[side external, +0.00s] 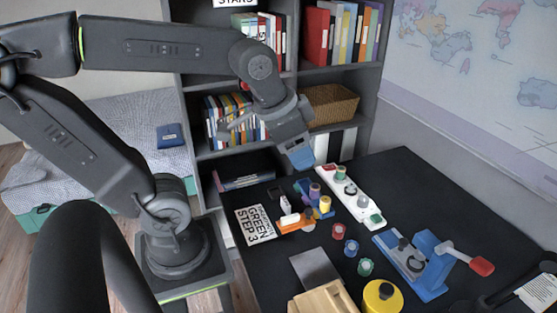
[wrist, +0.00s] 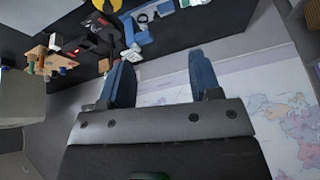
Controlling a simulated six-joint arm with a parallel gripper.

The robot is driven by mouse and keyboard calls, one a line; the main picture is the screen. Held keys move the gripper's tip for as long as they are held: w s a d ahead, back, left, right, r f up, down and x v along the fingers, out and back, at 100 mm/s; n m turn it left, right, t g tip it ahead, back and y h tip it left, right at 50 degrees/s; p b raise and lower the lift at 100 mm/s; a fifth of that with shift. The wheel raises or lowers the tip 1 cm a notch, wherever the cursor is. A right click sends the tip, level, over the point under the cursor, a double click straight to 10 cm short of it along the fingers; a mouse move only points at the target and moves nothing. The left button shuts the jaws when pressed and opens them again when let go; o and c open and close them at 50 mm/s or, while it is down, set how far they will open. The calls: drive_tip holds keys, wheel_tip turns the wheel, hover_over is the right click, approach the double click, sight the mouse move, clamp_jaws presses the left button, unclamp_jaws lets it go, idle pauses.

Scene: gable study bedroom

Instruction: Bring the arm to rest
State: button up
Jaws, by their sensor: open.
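My gripper (side external: 302,158) hangs in the air over the back edge of the black table (side external: 420,200), in front of the shelves, with its blue fingers angled downward. In the wrist view my gripper (wrist: 162,68) has its two blue fingers wide apart with nothing between them. The arm is stretched out from its base at the left, its upper link nearly level. Nothing is touching the fingers in either view.
On the table are a white strip with round parts (side external: 352,198), a blue clamp device with a red handle (side external: 420,262), several small spools (side external: 338,231), a yellow roll (side external: 382,297) and a printed card (side external: 256,225). Shelves (side external: 335,78) stand behind.

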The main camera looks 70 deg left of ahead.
drive_tip(key=s, duration=0.1)
drive_tip(key=s+f+n, duration=0.1)
drive_tip(key=s+d+n, duration=0.1)
drive_tip(key=s, duration=0.1)
drive_tip(key=shift+f+t, duration=0.3)
drive_tip(key=shift+f, duration=0.05)
idle(0.9)
